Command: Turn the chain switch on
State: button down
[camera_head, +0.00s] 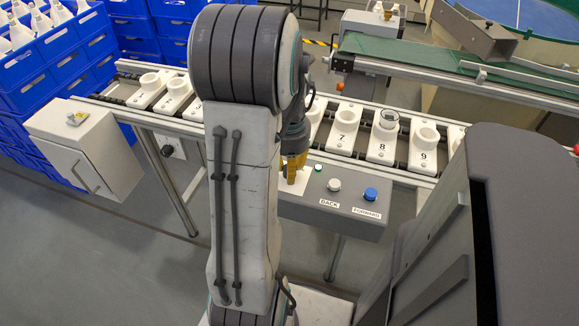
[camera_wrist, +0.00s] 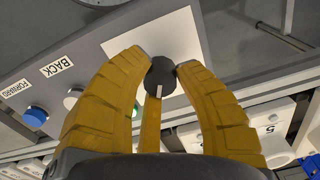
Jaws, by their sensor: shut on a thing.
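A dark round knob (camera_wrist: 161,76) with a white pointer line sits on a white plate (camera_wrist: 155,38) on the grey control box (camera_head: 335,209). In the wrist view, the yellow fingertips of my gripper (camera_wrist: 160,62) are closed on either side of the knob. The pointer line faces toward my palm. In the head view, my gripper (camera_head: 292,168) is down at the box's left part and hides the knob; a piece of the white plate (camera_head: 296,184) shows below it. A green light (camera_head: 317,167) is beside it on the box.
A white BACK button (camera_head: 334,185) and a blue FORWARD button (camera_head: 370,193) are on the same box, right of my gripper. Behind is a conveyor with numbered white sockets (camera_head: 344,128). A light grey cabinet (camera_head: 85,145) stands at left, with blue crates (camera_head: 35,70) behind.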

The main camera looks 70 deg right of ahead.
jog(key=shift+a+f+m, duration=0.1)
jog(key=shift+a+m, duration=0.05)
jog(key=shift+m, duration=0.45)
jog(key=c, duration=0.9)
grip_release()
jog(key=shift+o, duration=0.2)
jog(key=shift+d+r, duration=0.2)
jog(key=shift+r, duration=0.45)
notch_tip(320, 180, up, 11)
jog(key=shift+a+f, duration=0.1)
jog(key=shift+a, duration=0.05)
